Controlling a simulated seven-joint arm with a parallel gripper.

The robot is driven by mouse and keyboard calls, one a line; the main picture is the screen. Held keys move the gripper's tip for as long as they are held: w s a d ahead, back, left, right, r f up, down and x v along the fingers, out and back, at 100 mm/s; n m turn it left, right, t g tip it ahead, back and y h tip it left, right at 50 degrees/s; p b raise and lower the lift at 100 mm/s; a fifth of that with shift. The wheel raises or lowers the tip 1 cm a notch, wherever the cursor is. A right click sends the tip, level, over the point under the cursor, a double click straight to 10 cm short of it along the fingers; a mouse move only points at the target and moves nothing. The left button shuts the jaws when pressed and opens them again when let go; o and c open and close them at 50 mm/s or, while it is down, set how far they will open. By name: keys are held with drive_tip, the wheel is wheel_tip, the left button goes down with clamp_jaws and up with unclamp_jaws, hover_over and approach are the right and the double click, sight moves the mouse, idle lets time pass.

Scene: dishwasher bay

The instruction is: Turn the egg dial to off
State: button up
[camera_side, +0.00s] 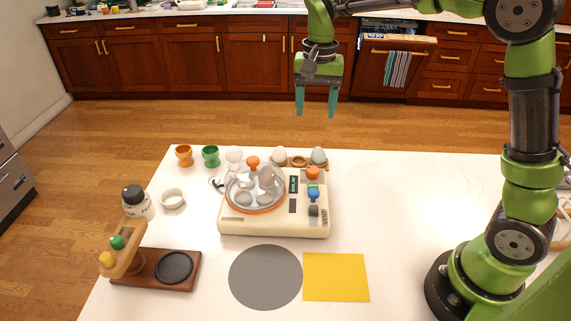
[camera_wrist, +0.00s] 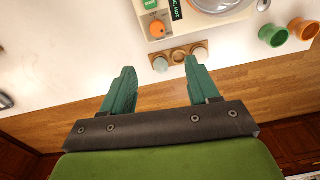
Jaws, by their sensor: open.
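A cream egg cooker (camera_side: 240,224) stands on the white table, with a clear lid over several eggs. On its right side are an orange knob (camera_side: 312,173), a blue knob (camera_side: 314,194) and a dark knob (camera_side: 313,211). I cannot tell which is the egg dial, or read its setting. In the wrist view the orange knob (camera_wrist: 157,29) shows at the top, past the fingers. My gripper (camera_side: 316,112) is open and empty, pointing down, high up and beyond the table's far edge. Its two green fingers (camera_wrist: 160,66) are spread apart in the wrist view.
A wooden egg holder (camera_side: 299,162) with two eggs sits right behind the cooker. Orange (camera_side: 184,155) and green (camera_side: 211,156) cups stand at back left. A wooden stand (camera_side: 150,270) is front left. A grey disc (camera_side: 265,277) and yellow square (camera_side: 336,277) lie in front.

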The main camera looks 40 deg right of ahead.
approach(313, 169)
drive_tip(key=shift+m, duration=0.3)
wheel_tip(313, 169, down, 9)
drive_tip(key=shift+w+r, duration=0.1)
drive_tip(key=shift+r, duration=0.1)
drive_tip(key=c, duration=1)
drive_tip(key=shift+c, duration=0.2)
